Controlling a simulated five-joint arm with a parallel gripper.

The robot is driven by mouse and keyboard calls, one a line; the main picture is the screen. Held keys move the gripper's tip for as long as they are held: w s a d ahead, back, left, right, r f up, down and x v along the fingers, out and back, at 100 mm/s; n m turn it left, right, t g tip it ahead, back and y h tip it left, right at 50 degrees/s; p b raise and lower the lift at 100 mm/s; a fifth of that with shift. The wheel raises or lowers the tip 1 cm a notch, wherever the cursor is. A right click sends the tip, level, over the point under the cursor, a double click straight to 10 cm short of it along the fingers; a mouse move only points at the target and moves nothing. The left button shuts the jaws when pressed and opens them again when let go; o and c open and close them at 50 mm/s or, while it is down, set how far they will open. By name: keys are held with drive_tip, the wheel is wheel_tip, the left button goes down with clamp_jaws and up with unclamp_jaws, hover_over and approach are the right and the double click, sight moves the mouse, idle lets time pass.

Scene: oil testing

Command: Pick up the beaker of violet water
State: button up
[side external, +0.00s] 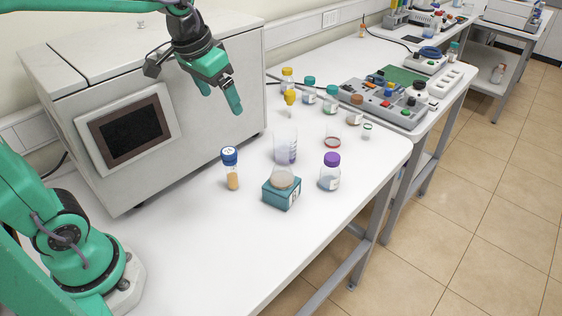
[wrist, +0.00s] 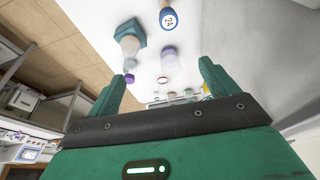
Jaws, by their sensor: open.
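The beaker (side external: 286,145) is clear with a faint violet tint and stands upright on the white table in the side view, behind the teal block. In the wrist view the beaker (wrist: 169,60) shows pale violet between my fingers' directions, beyond their tips. My gripper (side external: 221,98) is open and empty, high above the table to the left of the beaker, in front of the big grey machine. Its two green fingers also show spread apart in the wrist view (wrist: 162,78). Nothing touches the beaker.
Near the beaker stand a blue-capped vial (side external: 231,170), a flask on a teal block (side external: 281,193), a purple-capped jar (side external: 330,174) and a red-rimmed glass (side external: 332,138). Several capped bottles stand behind. The grey machine (side external: 190,130) is at left. The front table is clear.

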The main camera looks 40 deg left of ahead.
drive_tip(key=w+f+g, duration=0.1)
drive_tip(key=w+f, duration=0.6)
drive_tip(key=w, duration=0.3)
drive_tip(key=w+f+g, duration=0.2)
drive_tip(key=w+f, duration=0.6)
drive_tip(key=w, duration=0.2)
drive_tip(key=shift+w+a+f+m+g, duration=0.2)
drive_tip(key=shift+w+a+m+g, duration=0.1)
drive_tip(key=shift+w+a, duration=0.1)
drive_tip(key=shift+f, duration=0.1)
drive_tip(key=shift+f, duration=1.2)
drive_tip(key=shift+f, duration=0.1)
drive_tip(key=shift+f, duration=2.5)
drive_tip(key=shift+c, duration=0.5)
